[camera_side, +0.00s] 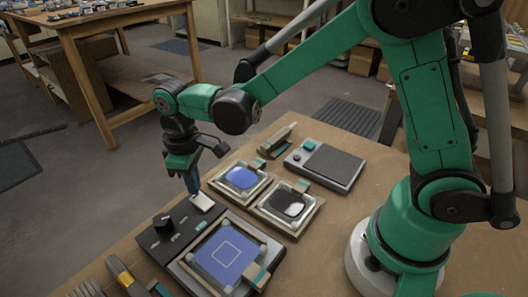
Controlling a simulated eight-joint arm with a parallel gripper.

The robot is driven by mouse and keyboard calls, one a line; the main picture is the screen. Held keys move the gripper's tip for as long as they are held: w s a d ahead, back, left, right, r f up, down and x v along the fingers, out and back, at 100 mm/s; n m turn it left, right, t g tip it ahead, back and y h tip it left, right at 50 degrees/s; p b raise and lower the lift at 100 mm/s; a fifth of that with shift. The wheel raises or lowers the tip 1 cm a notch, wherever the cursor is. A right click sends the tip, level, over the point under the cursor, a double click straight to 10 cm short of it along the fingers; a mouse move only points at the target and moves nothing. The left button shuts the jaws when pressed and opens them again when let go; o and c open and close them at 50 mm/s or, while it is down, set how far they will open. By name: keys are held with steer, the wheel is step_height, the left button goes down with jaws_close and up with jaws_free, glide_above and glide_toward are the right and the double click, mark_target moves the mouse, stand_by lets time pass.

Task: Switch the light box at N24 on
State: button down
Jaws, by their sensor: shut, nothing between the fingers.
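A light box (180,270) with a blue panel marked by a pale square outline sits at the front of the table. A dark control strip beside it carries a black knob (163,222) and a pale rocker-like switch (203,202). My gripper (193,189) points down, shut and empty, with its tips right by the pale switch. I cannot tell whether they touch it. The label N24 cannot be read, and I cannot tell whether the panel is lit.
Two small framed trays stand behind the light box, one with a blue piece (241,177), one with a dark and white piece (289,204). A grey flat device (325,163) lies farther back. A yellow-and-dark tool (126,277) lies at the front left edge.

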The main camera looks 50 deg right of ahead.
mark_target(198, 196)
steer(key=shift+f, duration=0.95)
stand_by(0.3)
steer(key=shift+r, duration=3.55)
steer(key=shift+d+r, duration=0.1)
steer(key=s+d+r+m+t, duration=0.3)
steer(key=s+d+m+t, duration=0.3)
steer(key=s+d+t, duration=0.1)
steer(key=s+d, duration=0.1)
steer(key=d, duration=0.1)
steer(key=shift+d+r, duration=0.2)
steer(key=shift+d, duration=0.2)
